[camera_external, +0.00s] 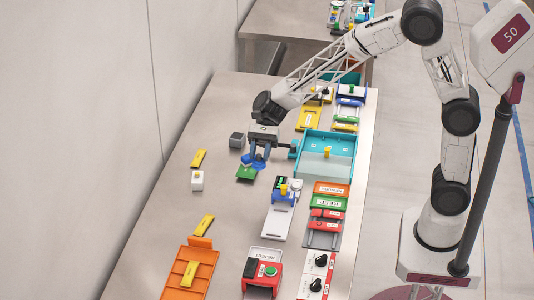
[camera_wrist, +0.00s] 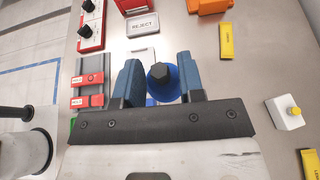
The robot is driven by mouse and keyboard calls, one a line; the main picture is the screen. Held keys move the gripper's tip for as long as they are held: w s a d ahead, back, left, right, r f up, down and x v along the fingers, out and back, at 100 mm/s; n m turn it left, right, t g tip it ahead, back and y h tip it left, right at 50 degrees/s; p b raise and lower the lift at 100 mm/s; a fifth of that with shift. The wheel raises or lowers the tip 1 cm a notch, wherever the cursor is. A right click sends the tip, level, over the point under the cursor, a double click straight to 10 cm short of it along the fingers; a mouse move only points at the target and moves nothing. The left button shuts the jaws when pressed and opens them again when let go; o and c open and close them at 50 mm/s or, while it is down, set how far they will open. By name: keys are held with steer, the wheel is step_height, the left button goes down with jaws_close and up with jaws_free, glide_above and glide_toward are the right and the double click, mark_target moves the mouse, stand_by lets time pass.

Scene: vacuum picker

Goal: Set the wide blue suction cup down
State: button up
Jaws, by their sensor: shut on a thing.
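The wide blue suction cup (camera_external: 256,163) is held between the blue fingers of my gripper (camera_external: 258,152), above the steel table.
A teal tray (camera_external: 350,162) stands to the right, with a white device (camera_external: 278,221) below it. A dark grey block (camera_external: 237,140) and a white button box (camera_external: 197,182) stand to the left. An orange tray (camera_external: 177,284) and a red box (camera_external: 263,284) are nearer the front.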

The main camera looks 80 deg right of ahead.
steer(key=s+a+f+n+g, duration=0.15)
steer(key=s+a, duration=0.25)
steer(key=s, duration=0.6)
steer(key=s+a+f+n+g+h, duration=0.1)
steer(key=s+a+n+g, duration=0.1)
steer(key=s+a, duration=0.5)
steer(key=s+a+f+n+g, duration=0.1)
steer(key=s+a+g, duration=0.1)
steer(key=s, duration=1)
steer(key=shift+s+a+f, duration=0.1)
steer(key=shift+f, duration=4.05)
steer(key=shift+a, duration=0.1)
steer(key=w+a, duration=0.3)
steer(key=w, duration=0.1)
steer(key=w+a+f, duration=0.1)
steer(key=w+a, duration=0.2)
steer(key=w, duration=0.2)
steer(key=w+a, duration=0.2)
steer(key=w, duration=0.2)
steer(key=shift+w+a+f, duration=0.2)
steer(key=shift+a+f, duration=0.05)
steer(key=shift+a, duration=0.15)
steer(key=shift+f, duration=1.75)
